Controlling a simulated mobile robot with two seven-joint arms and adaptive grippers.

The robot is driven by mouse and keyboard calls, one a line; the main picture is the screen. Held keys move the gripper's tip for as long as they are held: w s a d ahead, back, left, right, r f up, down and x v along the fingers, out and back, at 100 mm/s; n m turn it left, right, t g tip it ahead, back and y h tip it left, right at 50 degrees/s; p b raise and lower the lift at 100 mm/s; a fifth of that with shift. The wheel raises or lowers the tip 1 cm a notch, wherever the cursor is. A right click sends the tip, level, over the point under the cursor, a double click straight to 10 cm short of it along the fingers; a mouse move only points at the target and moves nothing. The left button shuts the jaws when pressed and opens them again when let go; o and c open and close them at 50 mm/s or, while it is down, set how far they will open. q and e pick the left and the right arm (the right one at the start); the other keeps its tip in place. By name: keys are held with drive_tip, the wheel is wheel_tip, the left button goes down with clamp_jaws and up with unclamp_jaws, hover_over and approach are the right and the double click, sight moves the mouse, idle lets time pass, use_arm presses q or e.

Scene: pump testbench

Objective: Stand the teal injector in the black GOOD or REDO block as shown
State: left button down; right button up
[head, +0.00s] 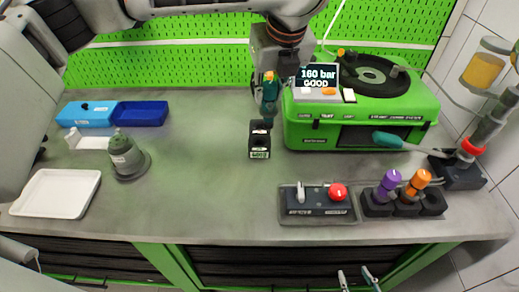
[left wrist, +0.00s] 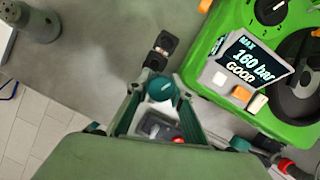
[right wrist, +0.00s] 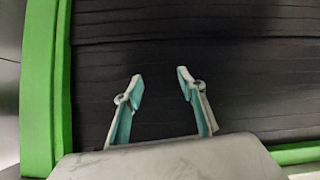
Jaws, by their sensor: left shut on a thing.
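The teal injector (head: 270,88) is in my left gripper (head: 270,100), which is shut on it; its orange end points up. In the left wrist view its round teal end (left wrist: 162,88) shows between the fingers. A small black block (head: 260,140) with a pale green label stands on the bench just below the injector in the head view; it also shows in the left wrist view (left wrist: 160,52). I cannot tell how large the gap between them is. The display (head: 317,78) reads "160 bar GOOD". My right gripper (head: 357,280) is open and empty at the bench's front; it also shows in the right wrist view (right wrist: 158,88).
The green test machine (head: 415,110) stands right of the block, with a teal handle (head: 400,141). A grey tray (head: 318,215) with a red knob, and purple (head: 388,182) and orange (head: 418,180) injectors, sit front right. Blue bins (head: 140,114), a white tray (head: 58,194) and a grey-green cylinder (head: 126,157) are left.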

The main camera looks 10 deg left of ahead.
use_arm(q)
drive_tip(key=w+a+r+m+h+b, duration=0.1)
drive_tip(key=w+r+m+h, duration=0.2)
drive_tip(key=m, duration=0.4)
drive_tip(key=w+a+r+m+h, duration=0.1)
drive_tip(key=a+r+m+h, duration=0.1)
drive_tip(key=r+m, duration=0.4)
wheel_tip(320, 180, down, 21)
drive_tip(key=m+b, duration=0.1)
drive_tip(key=b, duration=0.2)
drive_tip(key=shift+s+m+g, duration=0.15)
drive_tip(key=shift+m+g, duration=0.15)
use_arm(e)
drive_tip(key=f, duration=0.3)
drive_tip(key=shift+a+f, duration=0.1)
drive_tip(key=shift+a, duration=0.3)
use_arm(q)
drive_tip(key=shift+f, duration=0.3)
drive_tip(key=c, duration=1.8)
unclamp_jaws()
drive_tip(key=shift+o, duration=0.2)
